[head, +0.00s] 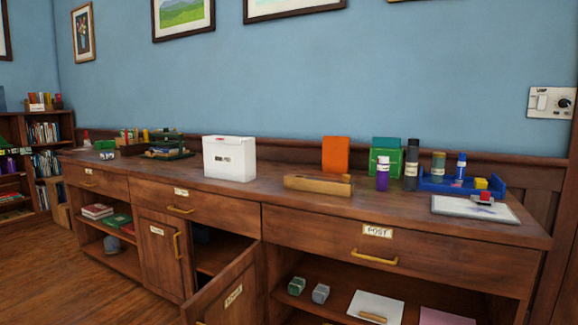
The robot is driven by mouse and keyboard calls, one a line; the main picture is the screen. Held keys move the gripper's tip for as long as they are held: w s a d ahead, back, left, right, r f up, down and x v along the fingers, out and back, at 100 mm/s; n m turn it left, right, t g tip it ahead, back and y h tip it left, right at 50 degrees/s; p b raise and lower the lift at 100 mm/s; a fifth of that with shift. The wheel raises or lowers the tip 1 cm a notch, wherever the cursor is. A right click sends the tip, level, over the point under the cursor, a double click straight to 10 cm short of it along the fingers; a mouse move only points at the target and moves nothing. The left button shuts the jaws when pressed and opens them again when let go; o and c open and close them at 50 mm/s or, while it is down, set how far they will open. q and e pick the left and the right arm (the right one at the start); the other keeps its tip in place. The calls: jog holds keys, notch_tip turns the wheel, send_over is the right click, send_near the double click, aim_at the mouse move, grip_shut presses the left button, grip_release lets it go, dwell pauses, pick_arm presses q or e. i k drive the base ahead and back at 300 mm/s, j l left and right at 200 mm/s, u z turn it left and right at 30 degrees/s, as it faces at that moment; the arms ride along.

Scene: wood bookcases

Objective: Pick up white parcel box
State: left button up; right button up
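A white parcel box (229,158) stands upright on top of the long wooden counter (255,193), near its middle. It has a small dark label on its front face and a red mark near the top. Nothing touches it from the front. Neither of my grippers shows in the head view.
A wooden block (318,185), orange box (336,155), green box (386,155) and bottles (382,174) stand right of the parcel. A blue tray (462,184) and a white pad (474,208) lie further right. A cabinet door (232,292) hangs open below.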

aim_at(232, 161)
jog(key=j+z, duration=0.1)
jog(key=z, duration=0.35)
jog(key=i+j+z, duration=0.1)
jog(key=z, duration=0.35)
jog(key=j+z, duration=0.1)
jog(key=z, duration=0.4)
jog(key=j+z, duration=0.1)
jog(key=z, duration=0.35)
jog(key=j+z, duration=0.1)
jog(key=z, duration=0.35)
jog(key=k+j, duration=0.15)
jog(key=j, duration=0.25)
jog(key=k+j, duration=0.15)
jog(key=j, duration=0.3)
jog(key=k+j, duration=0.15)
jog(key=j, duration=0.25)
jog(key=k+j, duration=0.15)
jog(key=j, duration=0.3)
jog(key=k+j, duration=0.15)
jog(key=j, duration=0.25)
jog(key=k+j+z, duration=0.1)
jog(key=j, duration=0.35)
jog(key=k+j, duration=0.2)
jog(key=j, duration=0.2)
jog(key=k+j, duration=0.15)
jog(key=j, duration=0.25)
